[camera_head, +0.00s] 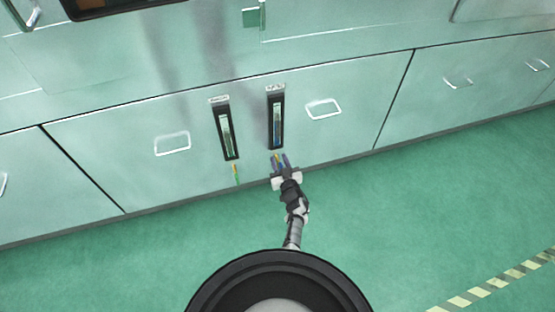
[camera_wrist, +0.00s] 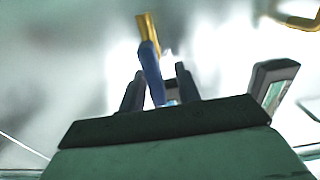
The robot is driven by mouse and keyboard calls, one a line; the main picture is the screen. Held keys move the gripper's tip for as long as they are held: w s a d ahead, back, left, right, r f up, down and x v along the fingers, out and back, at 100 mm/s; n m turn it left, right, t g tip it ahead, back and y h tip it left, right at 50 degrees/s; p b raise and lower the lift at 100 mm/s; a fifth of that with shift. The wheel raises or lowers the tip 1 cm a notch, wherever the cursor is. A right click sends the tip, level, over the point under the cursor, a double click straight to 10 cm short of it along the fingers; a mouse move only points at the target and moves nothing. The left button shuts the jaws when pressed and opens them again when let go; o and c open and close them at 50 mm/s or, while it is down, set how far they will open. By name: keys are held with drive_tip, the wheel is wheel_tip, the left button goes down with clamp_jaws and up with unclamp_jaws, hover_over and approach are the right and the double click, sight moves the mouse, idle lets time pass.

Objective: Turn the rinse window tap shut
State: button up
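Two upright sight windows in black frames, the left one (camera_head: 228,132) and the right one (camera_head: 276,120), are set in the pale green cabinet front. Their labels are too small to read, so I cannot tell which is the rinse window. A tap with a green and yellow handle (camera_head: 236,174) hangs below the left window. My gripper (camera_head: 279,164) is at the tap below the right window. In the wrist view this tap has a yellow body (camera_wrist: 148,34) and a blue lever (camera_wrist: 152,72). My gripper's dark fingers (camera_wrist: 160,82) stand apart, with the lever between them and a gap at its right.
Loop handles (camera_head: 172,143) (camera_head: 323,109) stick out from the cabinet front on either side of the windows. A framed sight window (camera_wrist: 274,88) is close at the right in the wrist view. The green floor (camera_head: 430,210) is clear, with a striped line (camera_head: 500,284) at lower right.

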drive_tip(key=shift+c, duration=0.4)
clamp_jaws()
drive_tip(key=shift+d+m, duration=0.1)
drive_tip(key=shift+m, duration=0.2)
drive_tip(key=shift+w+d+m+p, duration=0.1)
drive_tip(key=shift+d+m+p, duration=0.2)
drive_tip(key=shift+m, duration=0.6)
drive_tip(key=m, duration=0.3)
drive_tip(key=shift+d+f+m+p, duration=0.1)
drive_tip(key=shift+d+m+p, duration=0.1)
drive_tip(key=shift+m+p, duration=0.15)
drive_tip(key=m, duration=0.4)
drive_tip(key=f+m, duration=0.1)
drive_tip(key=m, duration=0.1)
drive_tip(key=shift+w+d, duration=0.2)
drive_tip(key=shift+d, duration=0.15)
drive_tip(key=m, duration=0.5)
drive_tip(key=shift+d+f+m+b, duration=0.1)
drive_tip(key=shift+f+m+b, duration=0.2)
drive_tip(key=shift+f+m, duration=0.1)
